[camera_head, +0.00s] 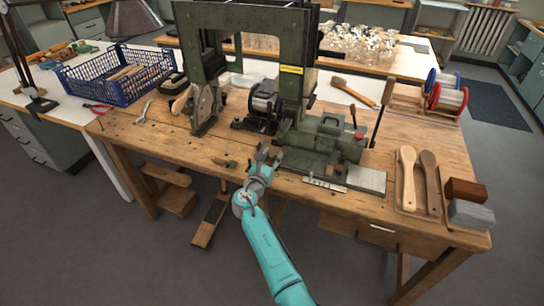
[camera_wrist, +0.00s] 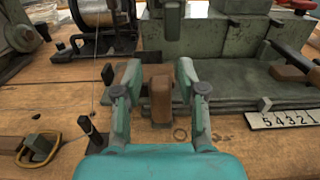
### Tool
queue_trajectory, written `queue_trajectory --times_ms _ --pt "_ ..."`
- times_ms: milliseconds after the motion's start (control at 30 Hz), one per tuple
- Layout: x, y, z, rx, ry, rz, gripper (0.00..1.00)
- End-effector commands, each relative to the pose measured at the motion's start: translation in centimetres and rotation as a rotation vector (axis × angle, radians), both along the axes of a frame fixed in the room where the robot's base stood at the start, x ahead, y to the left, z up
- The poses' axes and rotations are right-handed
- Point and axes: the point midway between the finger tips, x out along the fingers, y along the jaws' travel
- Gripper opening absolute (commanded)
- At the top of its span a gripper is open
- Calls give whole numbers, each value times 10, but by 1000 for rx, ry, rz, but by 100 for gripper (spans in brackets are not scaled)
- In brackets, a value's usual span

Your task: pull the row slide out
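A green bristle-tufting machine (camera_head: 290,85) stands on the wooden bench. Its low base with a flat metal plate (camera_head: 365,180) reaches to the right. A white scale with numbers (camera_wrist: 283,119) lies at the base's front edge, and I take the slide to be in this base. My gripper (camera_head: 268,152) is at the machine's front, left of the scale. In the wrist view my gripper (camera_wrist: 159,75) has its fingers spread on either side of a brown block-shaped handle (camera_wrist: 160,95). I see no clear contact with it. The handle's far end is partly hidden.
A dark upright peg (camera_wrist: 92,132) and a brass-coloured ring (camera_wrist: 40,148) are left of my gripper. Wooden brush bodies (camera_head: 408,175) and brown and grey blocks (camera_head: 465,190) lie at the bench's right end. A blue crate (camera_head: 118,78) stands at left.

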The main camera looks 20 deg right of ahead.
Motion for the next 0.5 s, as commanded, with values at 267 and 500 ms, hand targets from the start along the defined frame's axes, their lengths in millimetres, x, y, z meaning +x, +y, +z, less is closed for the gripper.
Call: queue_trajectory --times_ms 267,500 --pt "0 0 0 0 0 0 0" --pt "-10 -15 -1 2 1 -4 0"
